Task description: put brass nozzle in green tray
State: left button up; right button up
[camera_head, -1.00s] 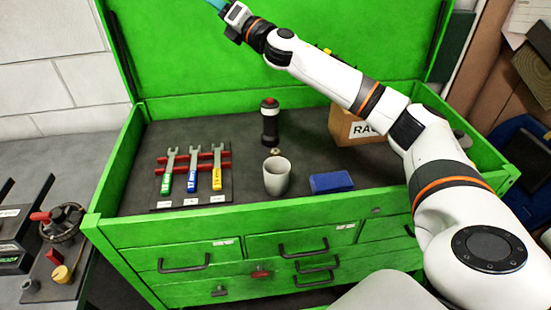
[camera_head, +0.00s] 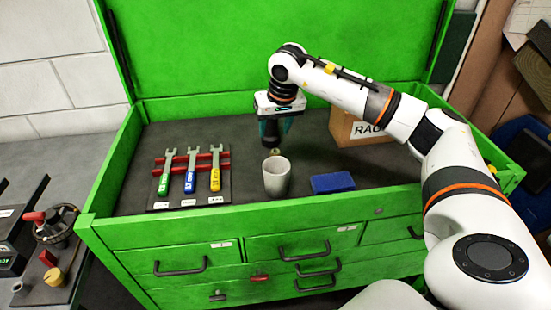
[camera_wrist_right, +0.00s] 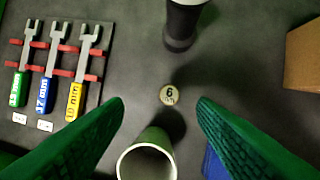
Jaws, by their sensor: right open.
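A small round brass-coloured piece marked "6 mm" (camera_wrist_right: 169,95), which looks like the brass nozzle, stands on the dark chest top between the grey cup and the black flashlight-like cylinder. It also shows just behind the cup in the head view (camera_head: 275,151). My right gripper (camera_wrist_right: 158,106) is open and points down above it, its green-padded fingers on either side and nothing between them. In the head view this gripper (camera_head: 273,130) hides most of the black cylinder. I see no separate green tray, only the green chest (camera_head: 150,229) with its raised rim. My left gripper is not in view.
The grey cup (camera_head: 277,177) stands close in front of the nozzle. A blue block (camera_head: 333,182) lies right of it, and a cardboard box (camera_head: 350,128) is behind. The black cylinder (camera_wrist_right: 181,25) stands behind the nozzle. Wrenches on a red rack (camera_head: 190,175) are at left.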

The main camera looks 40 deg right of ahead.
aim_at(275, 152)
jog(key=shift+h, duration=0.3)
jog(key=x, duration=0.2)
jog(key=p+x, duration=0.1)
jog(key=x, duration=0.1)
jog(key=p+x, duration=0.1)
jog(key=x, duration=0.2)
jog(key=shift+s+d, duration=0.35)
jog(key=shift+d, duration=0.05)
jog(key=shift+f+p, duration=0.25)
jog(key=shift+p, duration=0.1)
jog(key=x, duration=0.1)
jog(key=p+x, duration=0.1)
jog(key=x, duration=0.1)
jog(key=p+x, duration=0.1)
jog(key=shift+s+a+f, duration=0.15)
jog(key=shift+s+f, duration=0.1)
jog(key=shift+f, duration=0.05)
jog(key=shift+w+f, duration=0.1)
jog(key=shift+f, duration=0.1)
grip_shut()
